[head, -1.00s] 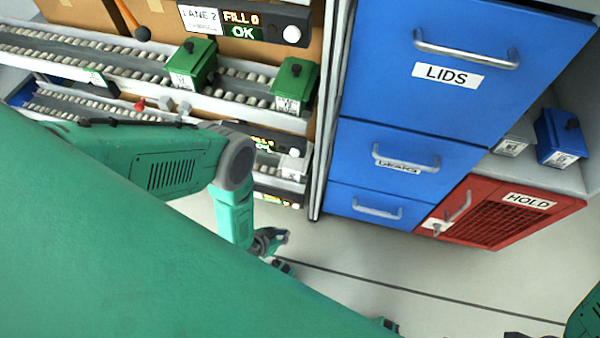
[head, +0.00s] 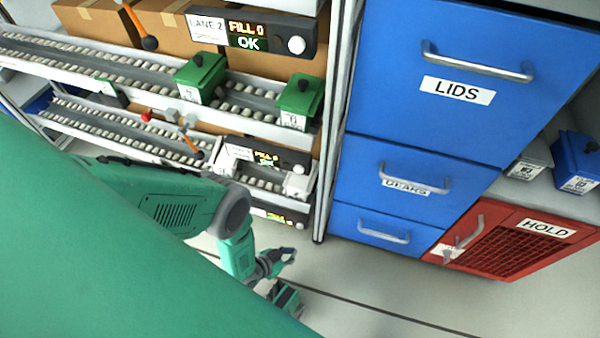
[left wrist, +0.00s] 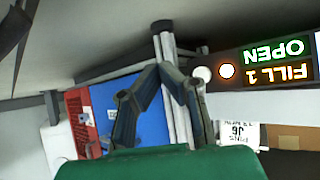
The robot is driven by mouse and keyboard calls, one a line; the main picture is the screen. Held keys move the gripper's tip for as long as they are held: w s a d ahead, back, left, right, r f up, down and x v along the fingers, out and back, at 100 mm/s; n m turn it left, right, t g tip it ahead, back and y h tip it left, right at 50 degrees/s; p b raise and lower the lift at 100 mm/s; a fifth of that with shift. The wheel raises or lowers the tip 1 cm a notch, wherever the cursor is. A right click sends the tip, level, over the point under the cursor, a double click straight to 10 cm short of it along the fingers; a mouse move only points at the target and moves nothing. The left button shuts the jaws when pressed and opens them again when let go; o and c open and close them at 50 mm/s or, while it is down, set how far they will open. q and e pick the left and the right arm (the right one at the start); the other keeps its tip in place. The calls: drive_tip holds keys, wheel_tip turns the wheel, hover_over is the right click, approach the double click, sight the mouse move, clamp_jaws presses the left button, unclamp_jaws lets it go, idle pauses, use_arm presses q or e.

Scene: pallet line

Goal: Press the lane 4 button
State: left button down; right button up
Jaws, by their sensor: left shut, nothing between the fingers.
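In the left wrist view, an upside-down display (left wrist: 278,68) reads FILL 1 and OPEN. A round white button (left wrist: 227,71) is on it, with a glowing orange-rimmed spot (left wrist: 202,74) beside it. I cannot read a lane number there. My left gripper (left wrist: 160,70) is shut and empty, its fingertips apart from the button in the picture. My right gripper is out of view.
The lane 2 display (head: 248,35) reads FILL 0, OK, above another display (head: 265,158). Green boxes (head: 201,78) stand on the roller lanes. A blue LIDS drawer (head: 455,50) and red HOLD cage (head: 510,242) stand right. Floor (head: 370,275) is clear beyond the gripper.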

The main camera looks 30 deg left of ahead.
sight(305, 228)
use_arm(q)
drive_tip(key=shift+w+a, duration=0.25)
drive_tip(key=shift+w, duration=0.7)
drive_tip(key=shift+w+a, duration=0.3)
drive_tip(key=shift+w, duration=0.65)
drive_tip(key=shift+w+a, duration=0.25)
drive_tip(key=shift+w, duration=0.7)
drive_tip(key=shift+w+a, duration=0.15)
drive_tip(key=shift+w, duration=0.25)
drive_tip(key=shift+w+a, duration=0.1)
drive_tip(key=shift+w, duration=0.35)
drive_tip(key=shift+s, duration=0.1)
drive_tip(key=shift+s+d, duration=0.2)
drive_tip(key=shift+s, duration=0.6)
drive_tip(key=shift+s+d+p, duration=0.15)
drive_tip(key=shift+s+d, duration=0.05)
drive_tip(key=shift+s, duration=0.6)
drive_tip(key=shift+s+d+p, duration=0.2)
drive_tip(key=shift+s, duration=0.6)
drive_tip(key=shift+s+d+p, duration=0.15)
drive_tip(key=shift+s+d, duration=0.05)
drive_tip(key=shift+s, duration=0.6)
